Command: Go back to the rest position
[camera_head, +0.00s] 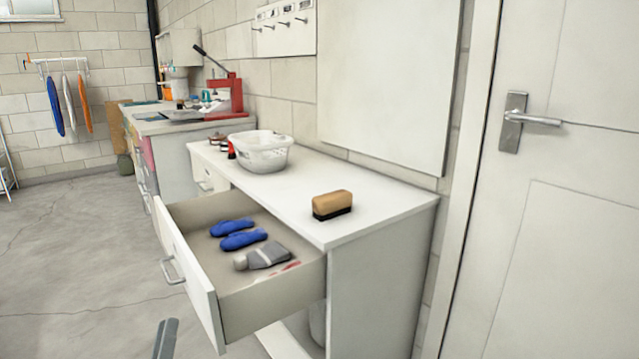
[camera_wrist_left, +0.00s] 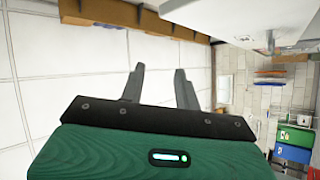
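My left gripper (camera_wrist_left: 160,69) shows in the left wrist view with its two grey fingers apart and nothing between them. In the head view only a grey tip of it (camera_head: 165,340) shows at the bottom edge, left of and below the open drawer, apart from it. The drawer (camera_head: 190,262) is pulled out of the white cabinet (camera_head: 380,280). Inside it lie blue slippers or gloves (camera_head: 238,234) and a grey tube or bottle (camera_head: 265,256). My right gripper is not in view.
A brush with a tan top (camera_head: 332,204) and a white basket (camera_head: 260,152) stand on the countertop (camera_head: 290,190). A red press (camera_head: 226,96) stands on a further counter. A door (camera_head: 560,200) is at the right. The floor (camera_head: 70,240) at the left is clear.

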